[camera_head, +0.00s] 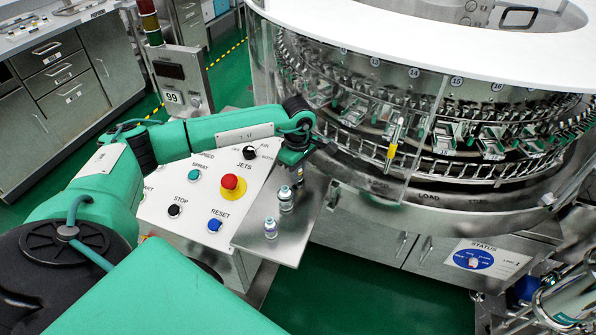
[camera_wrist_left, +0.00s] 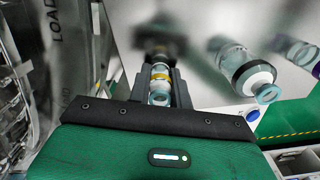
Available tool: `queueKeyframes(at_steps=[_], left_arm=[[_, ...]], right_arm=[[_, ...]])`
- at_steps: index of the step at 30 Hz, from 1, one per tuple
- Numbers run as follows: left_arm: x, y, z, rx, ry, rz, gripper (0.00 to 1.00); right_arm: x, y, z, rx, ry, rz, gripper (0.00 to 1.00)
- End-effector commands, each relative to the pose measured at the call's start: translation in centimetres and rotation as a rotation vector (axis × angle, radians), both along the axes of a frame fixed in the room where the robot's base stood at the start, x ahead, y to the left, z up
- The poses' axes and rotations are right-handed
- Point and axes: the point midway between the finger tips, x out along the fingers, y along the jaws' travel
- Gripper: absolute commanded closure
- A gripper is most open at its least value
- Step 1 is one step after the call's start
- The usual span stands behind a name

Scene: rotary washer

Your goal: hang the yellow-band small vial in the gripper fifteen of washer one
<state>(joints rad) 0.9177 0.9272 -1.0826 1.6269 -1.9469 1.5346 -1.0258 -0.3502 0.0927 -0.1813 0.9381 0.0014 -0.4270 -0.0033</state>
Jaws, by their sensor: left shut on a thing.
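My left gripper (camera_head: 299,172) points down over the steel shelf (camera_head: 318,212) beside the washer. In the left wrist view its fingers (camera_wrist_left: 158,90) are shut on a small clear vial with a yellow band (camera_wrist_left: 160,75). In the head view the vial is mostly hidden by the gripper. The washer (camera_head: 440,190) stands to the right, with numbered grippers around its ring. The label 15 (camera_head: 456,82) is readable, and a metal gripper (camera_head: 443,138) sits below it. My right gripper is not in view.
Two other vials stand on the shelf, one dark-banded (camera_head: 286,199) and one purple-banded (camera_head: 271,228). A control panel (camera_head: 200,200) with a red stop button (camera_head: 232,185) lies left of the shelf. A yellow-marked upright piece (camera_head: 392,150) stands at the washer's front.

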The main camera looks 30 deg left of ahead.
Motion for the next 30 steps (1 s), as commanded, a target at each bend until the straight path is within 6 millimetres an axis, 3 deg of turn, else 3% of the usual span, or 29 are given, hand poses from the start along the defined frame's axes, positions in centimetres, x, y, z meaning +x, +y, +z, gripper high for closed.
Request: queueKeyframes(at_steps=[13,14,17,30], left_arm=[[0.0,0.0,-0.7,0.000,-0.001,0.000,1.00],[0.0,0.0,-0.6,0.000,-0.001,0.000,0.76],[0.0,0.0,-0.6,0.000,-0.001,0.000,0.58],[0.1,0.0,0.4,0.000,-0.004,0.000,0.58]], right_arm=[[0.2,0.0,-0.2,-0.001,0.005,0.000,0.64],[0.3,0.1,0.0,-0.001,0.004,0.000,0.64],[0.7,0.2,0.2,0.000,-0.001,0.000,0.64],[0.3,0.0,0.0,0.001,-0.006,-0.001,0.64]])
